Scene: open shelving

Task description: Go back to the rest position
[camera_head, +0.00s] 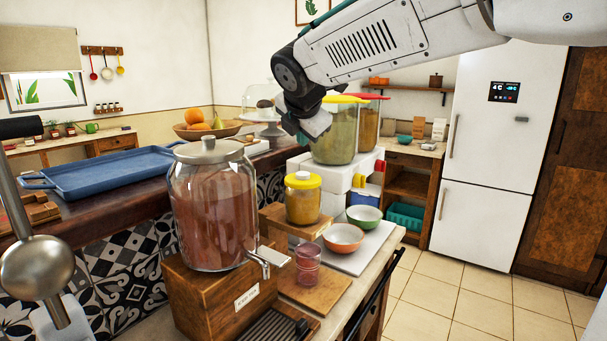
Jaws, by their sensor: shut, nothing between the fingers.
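My white arm reaches in from the upper right. My gripper (303,134) points down at its end, above the counter and in front of the tall green-filled container (335,132). Its fingers are small and partly hidden by the wrist; they look shut, and nothing hangs from them. Below and left of it stands a large glass drink dispenser (212,205) with reddish-brown liquid, a grey lid and a tap. A small glass (307,264) with pink contents stands by the tap on a wooden board (318,294).
A yellow-lidded jar (302,198), an orange bowl (343,238) and a green bowl (364,217) are close below the arm. A blue tray (110,173) lies at left, a fruit bowl (207,130) behind. The tiled floor (470,300) before the fridge (495,150) is clear.

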